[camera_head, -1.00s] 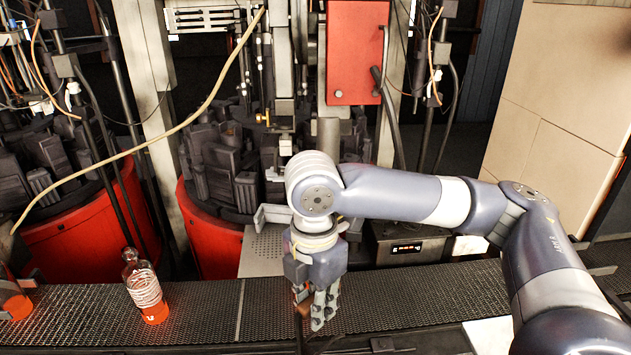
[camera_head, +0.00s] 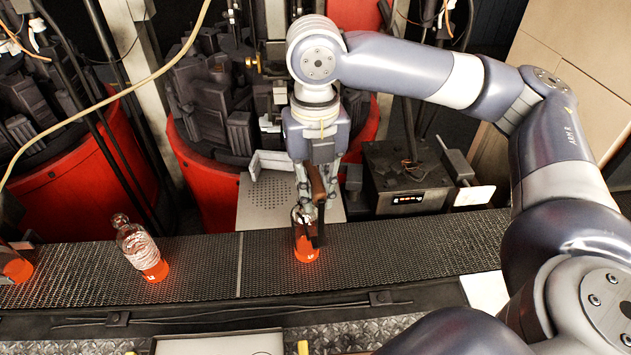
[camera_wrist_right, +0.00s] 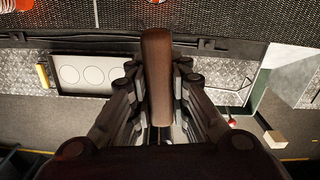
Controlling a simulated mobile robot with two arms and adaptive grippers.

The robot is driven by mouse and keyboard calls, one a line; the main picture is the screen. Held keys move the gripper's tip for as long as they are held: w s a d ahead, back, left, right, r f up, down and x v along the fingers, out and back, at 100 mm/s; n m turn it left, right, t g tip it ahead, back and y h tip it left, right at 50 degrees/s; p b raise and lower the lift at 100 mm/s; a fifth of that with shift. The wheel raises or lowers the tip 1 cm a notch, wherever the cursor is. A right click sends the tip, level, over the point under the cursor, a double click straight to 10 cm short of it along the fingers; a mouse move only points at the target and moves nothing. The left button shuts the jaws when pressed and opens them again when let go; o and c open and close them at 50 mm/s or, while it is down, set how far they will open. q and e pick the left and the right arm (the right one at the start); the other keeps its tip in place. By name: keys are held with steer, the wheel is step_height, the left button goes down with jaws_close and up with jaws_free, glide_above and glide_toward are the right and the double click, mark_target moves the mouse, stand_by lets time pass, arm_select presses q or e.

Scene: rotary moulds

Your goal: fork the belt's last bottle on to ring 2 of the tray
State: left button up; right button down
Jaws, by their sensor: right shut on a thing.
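My right gripper (camera_head: 314,185) is shut on the brown handle of the fork (camera_head: 317,184), directly above a clear bottle (camera_head: 305,248) with a glowing orange base. The handle (camera_wrist_right: 157,75) also stands between the fingers (camera_wrist_right: 155,105) in the right wrist view. A dark part of the fork runs down against the bottle's upper part; I cannot tell how it sits on the neck, or whether the base touches the belt (camera_head: 205,265). The tray (camera_head: 215,343) shows partly at the bottom edge; three rings (camera_wrist_right: 92,75) show in the right wrist view. My left gripper is not in view.
Another orange-based bottle (camera_head: 140,248) stands further left on the belt, and part of one more (camera_head: 15,265) shows at the left edge. Red moulding drums (camera_head: 205,175) and a control box (camera_head: 408,180) stand behind the belt. The belt right of the fork is clear.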

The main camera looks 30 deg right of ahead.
steer(key=f, duration=0.1)
steer(key=w+f+b, duration=0.1)
steer(key=w+d+f+b, duration=0.1)
steer(key=f, duration=0.1)
steer(key=shift+w, duration=0.2)
stand_by(0.4)
steer(key=shift+a, duration=0.1)
steer(key=shift+p, duration=0.45)
stand_by(0.4)
steer(key=shift+p, duration=0.65)
